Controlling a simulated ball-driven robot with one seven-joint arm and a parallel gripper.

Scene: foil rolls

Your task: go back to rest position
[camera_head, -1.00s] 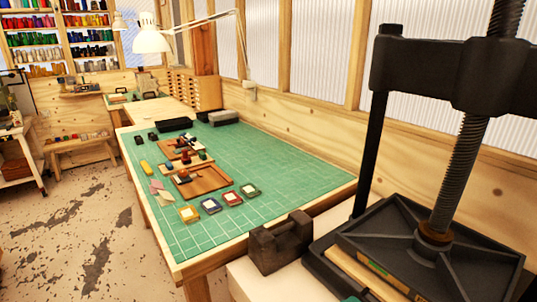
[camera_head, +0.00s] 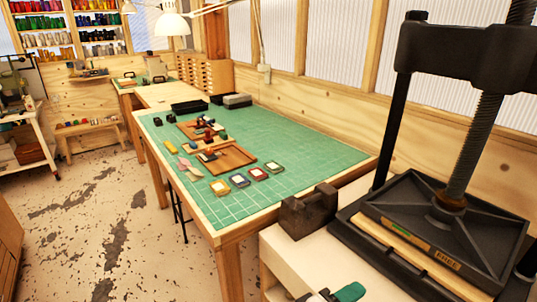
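The foil rolls appear to be the rows of coloured spools (camera_head: 85,35) on the wooden shelves at the back left, far off. A green cutting mat (camera_head: 290,150) covers the long wooden table in the middle. Two brown wooden trays lie on it, the nearer tray (camera_head: 233,157) holding small dark and red items. A row of small coloured square pads (camera_head: 239,181) lies in front of the trays.
A black screw press (camera_head: 425,215) fills the right side on a pale bench (camera_head: 290,255). A dark block (camera_head: 308,210) stands beside it. The worn floor (camera_head: 100,220) on the left is clear.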

